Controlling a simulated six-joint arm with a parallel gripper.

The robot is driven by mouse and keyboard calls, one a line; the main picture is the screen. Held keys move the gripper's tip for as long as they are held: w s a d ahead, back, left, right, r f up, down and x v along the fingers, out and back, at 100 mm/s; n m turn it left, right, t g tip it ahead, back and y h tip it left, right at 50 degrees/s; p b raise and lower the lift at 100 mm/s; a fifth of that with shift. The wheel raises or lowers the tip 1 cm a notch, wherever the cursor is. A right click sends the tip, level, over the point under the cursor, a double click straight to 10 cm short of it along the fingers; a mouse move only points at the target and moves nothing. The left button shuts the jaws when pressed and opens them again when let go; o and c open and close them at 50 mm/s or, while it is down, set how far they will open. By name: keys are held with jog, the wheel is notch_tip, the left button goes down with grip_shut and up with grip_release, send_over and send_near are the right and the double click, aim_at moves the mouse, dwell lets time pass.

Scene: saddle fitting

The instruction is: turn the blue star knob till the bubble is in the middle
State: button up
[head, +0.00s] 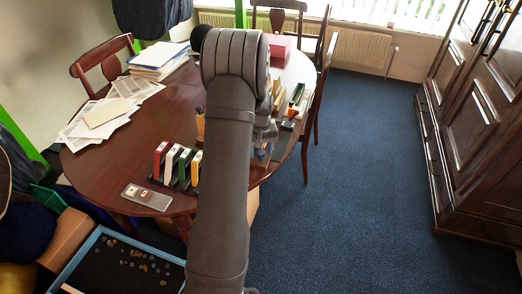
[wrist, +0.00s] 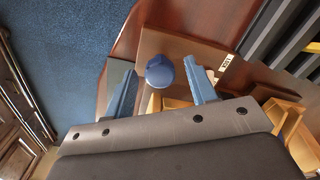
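The blue knob (wrist: 160,71) shows in the wrist view, above a brown wooden board (wrist: 178,45). Its points cannot be made out; it looks rounded from here. My gripper (wrist: 159,69) is open, with one blue-grey finger to the left of the knob and the other to the right. Small gaps show on both sides, and I cannot tell whether the fingertips are level with the knob. In the head view my gripper (head: 262,152) is low at the table's right edge, largely hidden by my arm. No bubble can be made out in either view.
The red-brown table (head: 120,122) carries loose papers (head: 97,116), a row of coloured blocks (head: 177,165), a small grey tray (head: 133,191) and wooden pieces at the right. Blue carpet (head: 350,200) lies open beyond the table's right edge.

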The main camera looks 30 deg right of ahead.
aim_at(261, 152)
jog(key=c, duration=0.9)
jog(key=shift+m, duration=2.4)
jog(key=o, duration=0.9)
jog(key=shift+o, duration=0.2)
notch_tip(261, 152, up, 18)
jog(key=shift+f, duration=0.25)
